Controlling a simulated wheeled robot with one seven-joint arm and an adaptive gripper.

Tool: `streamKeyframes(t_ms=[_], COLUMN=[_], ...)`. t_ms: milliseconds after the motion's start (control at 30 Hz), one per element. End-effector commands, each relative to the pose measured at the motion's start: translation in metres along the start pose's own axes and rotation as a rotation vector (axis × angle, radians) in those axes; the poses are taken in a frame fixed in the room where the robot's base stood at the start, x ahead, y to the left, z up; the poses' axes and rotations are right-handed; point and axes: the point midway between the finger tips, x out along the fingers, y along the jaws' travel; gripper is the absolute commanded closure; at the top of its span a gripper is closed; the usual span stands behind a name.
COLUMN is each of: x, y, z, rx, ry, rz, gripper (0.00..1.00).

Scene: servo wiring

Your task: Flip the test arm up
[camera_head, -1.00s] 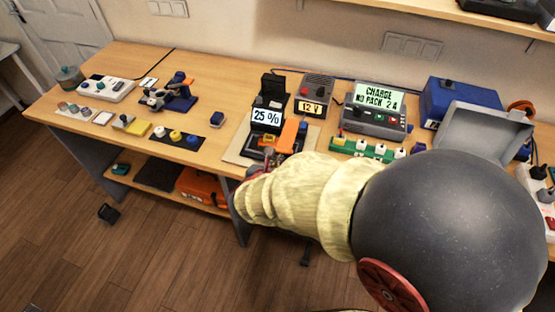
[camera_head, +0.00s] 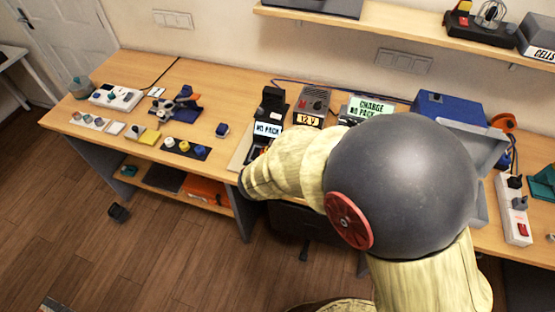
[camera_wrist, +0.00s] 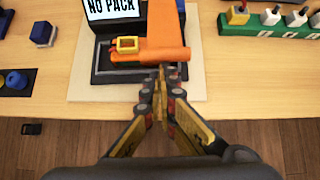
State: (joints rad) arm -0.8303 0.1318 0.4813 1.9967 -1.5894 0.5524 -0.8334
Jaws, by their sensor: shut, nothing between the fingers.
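The tester (camera_head: 268,128) stands on the bench with a screen that reads "NO PACK"; the wrist view shows the lower part of that screen (camera_wrist: 111,8). An orange arm (camera_wrist: 163,30), which looks like the test arm, lies over the tester's black bed, with a crosswise orange end (camera_wrist: 150,56) towards me. A yellow-rimmed socket-like part (camera_wrist: 127,45) sits left of it. My gripper (camera_wrist: 160,78) is shut and empty, its tips just in front of the orange end; I cannot tell if they touch. My own arm hides the gripper in the head view.
A 12 V supply (camera_head: 312,103) and a charger (camera_head: 367,106) stand to the right. A small blue block (camera_wrist: 43,34) is to the left. Bare bench (camera_wrist: 225,75) shows right of the tester mat.

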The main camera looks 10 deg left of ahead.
Motion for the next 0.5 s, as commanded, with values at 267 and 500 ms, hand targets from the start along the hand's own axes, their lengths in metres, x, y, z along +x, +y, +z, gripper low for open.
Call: streamKeyframes(t_ms=[267, 500], x=[-0.016, -0.023], y=[-0.001, -0.001], z=[0.022, 0.036], rx=[0.003, 0.004], ry=[0.112, 0.208], rz=[-0.002, -0.002], gripper=[1.0, 1.0])
